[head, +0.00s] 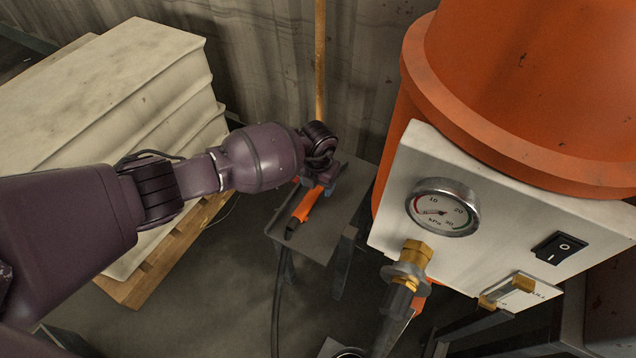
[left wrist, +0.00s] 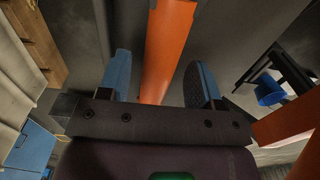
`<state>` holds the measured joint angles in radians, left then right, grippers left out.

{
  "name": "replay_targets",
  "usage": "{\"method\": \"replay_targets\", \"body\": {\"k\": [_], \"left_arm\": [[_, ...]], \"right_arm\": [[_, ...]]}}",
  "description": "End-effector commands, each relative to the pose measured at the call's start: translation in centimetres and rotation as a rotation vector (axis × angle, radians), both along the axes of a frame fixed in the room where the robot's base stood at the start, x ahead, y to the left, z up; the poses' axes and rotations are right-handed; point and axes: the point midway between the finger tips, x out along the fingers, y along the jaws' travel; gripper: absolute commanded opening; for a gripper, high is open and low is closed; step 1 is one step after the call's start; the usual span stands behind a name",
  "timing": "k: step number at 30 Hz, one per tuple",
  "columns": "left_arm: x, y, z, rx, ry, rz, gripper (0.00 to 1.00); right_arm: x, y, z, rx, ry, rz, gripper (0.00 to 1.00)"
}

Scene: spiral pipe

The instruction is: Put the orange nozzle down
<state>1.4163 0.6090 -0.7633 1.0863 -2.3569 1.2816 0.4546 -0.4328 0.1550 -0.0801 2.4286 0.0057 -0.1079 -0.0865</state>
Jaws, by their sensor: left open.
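The orange nozzle (head: 306,205) lies on a small grey table (head: 343,215) in the head view. Its black end points toward me, and a dark hose (head: 277,300) runs down from there past the table edge. My left gripper (head: 318,187) is at the nozzle's far end, low over the table. In the left wrist view the open blue fingers (left wrist: 160,82) stand on either side of the orange nozzle (left wrist: 168,45), with a gap visible on both sides. The nozzle's far end is hidden behind my gripper in the head view. My right gripper is not recognisable in either view.
A large orange tank (head: 410,110) with a white panel, pressure gauge (head: 442,207) and switch (head: 560,247) stands close on the right. A wooden pole (head: 320,60) rises behind the table.

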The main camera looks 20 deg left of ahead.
Motion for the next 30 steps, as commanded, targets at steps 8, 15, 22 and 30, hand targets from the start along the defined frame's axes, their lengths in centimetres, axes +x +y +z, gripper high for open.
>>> {"method": "replay_targets", "body": {"k": [8, 15, 22, 30], "left_arm": [[0.5, 0.1, 6.4, 0.001, -0.019, 0.0, 0.59], [0.2, 0.1, 10.3, 0.002, -0.013, 0.001, 0.59], [0.0, 0.1, 11.7, 0.001, -0.005, 0.0, 0.59], [-0.2, 0.1, 11.6, 0.001, 0.0, 0.0, 0.59]], "right_arm": [[0.2, 0.5, 0.6, -0.036, 0.074, 0.025, 0.0], [0.2, 0.8, 0.8, -0.068, 0.138, 0.042, 0.0], [-0.2, 0.7, 0.6, -0.067, 0.163, 0.036, 0.0], [-0.3, 0.7, 0.4, -0.066, 0.171, 0.035, 0.0]]}}
